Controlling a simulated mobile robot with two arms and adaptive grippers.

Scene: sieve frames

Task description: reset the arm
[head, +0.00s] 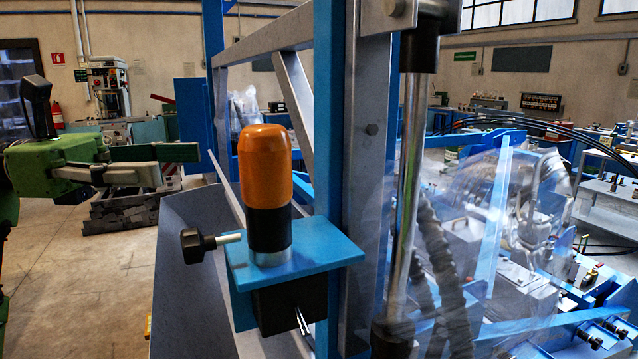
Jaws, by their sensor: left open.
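My left gripper (172,164) comes in from the left edge on a green arm. It is open and empty, with its fingers pointing right, level with the orange-capped handle and left of it. A clear gap shows between the gripper and that handle in the picture. The orange and black handle (265,165) stands upright on a blue bracket (295,250) fixed to the sieve frame (365,150). My right gripper is not in view.
A black knob (193,245) sticks out left of the bracket. A steel rod (408,190) and a clear sheet (480,230) stand to the right. Blue machinery fills the right side. Bare floor (95,270) shows at the lower left.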

